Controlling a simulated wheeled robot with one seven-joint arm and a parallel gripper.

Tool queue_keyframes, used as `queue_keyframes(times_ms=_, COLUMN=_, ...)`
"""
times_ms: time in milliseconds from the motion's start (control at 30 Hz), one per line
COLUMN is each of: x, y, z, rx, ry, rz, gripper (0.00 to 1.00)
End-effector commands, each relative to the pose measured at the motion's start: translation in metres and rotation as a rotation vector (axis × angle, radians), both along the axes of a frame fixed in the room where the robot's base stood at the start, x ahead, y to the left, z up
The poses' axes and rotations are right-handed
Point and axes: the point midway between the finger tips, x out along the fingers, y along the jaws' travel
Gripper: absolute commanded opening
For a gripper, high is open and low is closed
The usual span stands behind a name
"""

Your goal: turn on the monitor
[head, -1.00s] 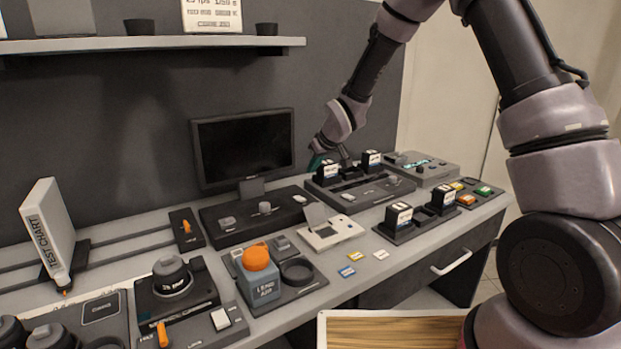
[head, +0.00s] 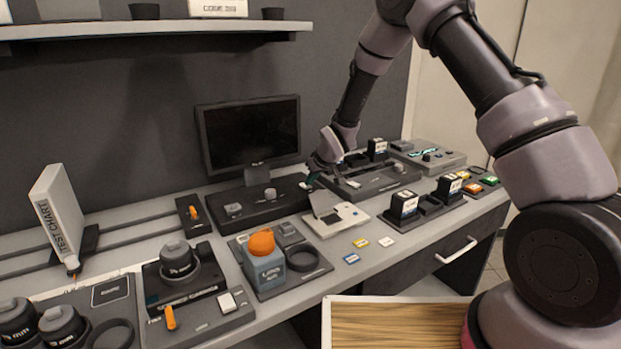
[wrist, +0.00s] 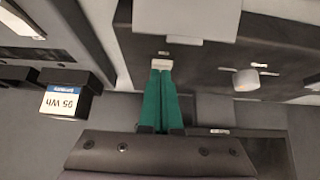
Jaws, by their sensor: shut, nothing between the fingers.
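The monitor (head: 250,133) stands at the back of the desk, its screen dark. Below it is a black control base (head: 250,212) with grey knobs. A small white button (wrist: 162,66) sits near the right end of this base. My gripper (head: 311,180) is shut and empty, reaching down to that end of the base. In the wrist view its green fingers (wrist: 160,76) are together, with the tips right at the white button. I cannot tell whether they touch it. In the head view my wrist partly hides the fingers.
A battery labelled 95 Wh (wrist: 64,102) stands close to my gripper on the charger (head: 372,183). A light device with a raised flap (head: 340,217) lies in front of the base. Batteries, small cards, an orange-topped bottle (head: 265,262) and lenses crowd the desk.

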Motion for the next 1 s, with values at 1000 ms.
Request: queue_keyframes(times_ms=1000, x=-0.002, y=-0.001, z=0.009, rx=-0.001, ry=0.000, rz=0.001, gripper=0.00)
